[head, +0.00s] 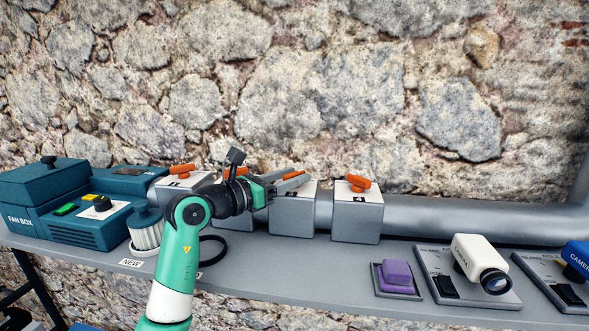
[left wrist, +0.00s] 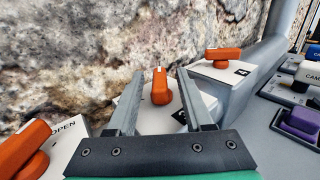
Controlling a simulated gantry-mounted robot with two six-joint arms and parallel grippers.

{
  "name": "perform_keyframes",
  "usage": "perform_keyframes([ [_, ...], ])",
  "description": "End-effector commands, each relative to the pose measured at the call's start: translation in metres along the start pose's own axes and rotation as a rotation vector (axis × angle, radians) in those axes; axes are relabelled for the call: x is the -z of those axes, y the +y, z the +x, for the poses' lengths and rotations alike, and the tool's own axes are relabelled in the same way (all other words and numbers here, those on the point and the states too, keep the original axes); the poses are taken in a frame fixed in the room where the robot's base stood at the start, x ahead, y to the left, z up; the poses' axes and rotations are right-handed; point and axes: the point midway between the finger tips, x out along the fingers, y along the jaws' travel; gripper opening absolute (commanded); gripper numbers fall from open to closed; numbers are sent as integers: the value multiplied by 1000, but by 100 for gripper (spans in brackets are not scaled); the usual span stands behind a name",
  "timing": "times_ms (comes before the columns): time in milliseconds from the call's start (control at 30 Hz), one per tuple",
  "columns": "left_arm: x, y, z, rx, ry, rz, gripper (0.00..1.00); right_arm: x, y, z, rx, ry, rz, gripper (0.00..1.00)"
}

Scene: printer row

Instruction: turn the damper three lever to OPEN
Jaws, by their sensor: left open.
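The damper three lever (left wrist: 160,88) is orange with a white mark at its tip. In the left wrist view it appears between the two fingers, with gaps at both sides, on a pale box top. Its OPEN label cannot be made out. In the head view the damper three box (head: 292,215) stands on the pipe, its lever mostly hidden behind my fingers. My left gripper (head: 297,182) is open at the top of this box; it also shows in the left wrist view (left wrist: 160,74). Contact with the lever cannot be told. My right gripper is not in view.
The damper four lever (head: 358,182) stands to the right, another orange lever (left wrist: 25,148) beside an OPEN label to the left. A teal fan box (head: 45,195) is at the far left. A purple block (head: 397,275) and cameras (head: 480,262) sit right on the shelf.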

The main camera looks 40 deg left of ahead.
Motion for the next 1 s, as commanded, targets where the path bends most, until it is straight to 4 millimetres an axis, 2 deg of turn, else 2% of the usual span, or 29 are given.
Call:
perform_keyframes([
  [100,0,0,8,-1,1,0,51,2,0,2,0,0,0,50],
  [367,1,0,9,-1,0,1,51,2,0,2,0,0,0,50],
  [633,1,0,9,-1,0,0,3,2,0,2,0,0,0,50],
  [667,1,0,9,-1,0,0,0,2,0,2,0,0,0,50],
  [1000,2,1,9,33,6,-1,0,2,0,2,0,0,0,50],
])
